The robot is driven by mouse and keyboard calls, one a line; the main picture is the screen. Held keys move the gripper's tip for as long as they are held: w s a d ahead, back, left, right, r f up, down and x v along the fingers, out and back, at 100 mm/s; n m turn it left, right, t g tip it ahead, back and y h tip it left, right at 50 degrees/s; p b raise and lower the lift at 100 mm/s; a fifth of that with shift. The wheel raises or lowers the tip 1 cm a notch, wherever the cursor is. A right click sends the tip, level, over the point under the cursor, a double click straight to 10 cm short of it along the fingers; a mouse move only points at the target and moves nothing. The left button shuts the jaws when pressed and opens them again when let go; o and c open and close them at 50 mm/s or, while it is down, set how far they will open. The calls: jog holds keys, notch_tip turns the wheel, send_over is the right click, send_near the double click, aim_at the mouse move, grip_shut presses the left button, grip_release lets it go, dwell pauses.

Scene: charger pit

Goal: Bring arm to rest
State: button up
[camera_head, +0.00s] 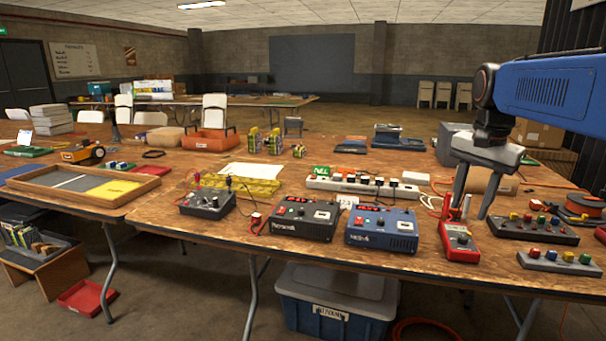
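My gripper (474,195) hangs from my blue arm at the right of the head view, pointing down over the near wooden table (285,241). Its two grey fingers are apart, and I see nothing held between them. A red multimeter (459,241) lies just below and left of the fingertips in the picture, with its red and white probes standing close by the left finger. I cannot tell whether the gripper touches the probes.
A dark charger (304,217) and a blue charger (381,229) sit at the table's front edge. A power strip (362,187) with several plugs lies behind them. Button boxes (533,229) crowd the right. A lidded blue bin (337,305) stands under the table.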

jog(key=s+a+f+n+t, duration=0.1)
jog(key=s+a+f+n, duration=0.3)
jog(key=s+f, duration=0.5)
jog(key=s+a+f+n+t, duration=0.2)
jog(key=s+a+f+n, duration=0.3)
jog(key=s+f, duration=0.5)
jog(key=s+n, duration=0.1)
jog(key=s, duration=0.2)
jog(key=shift+f+n, duration=0.15)
jog(key=shift+n, duration=0.15)
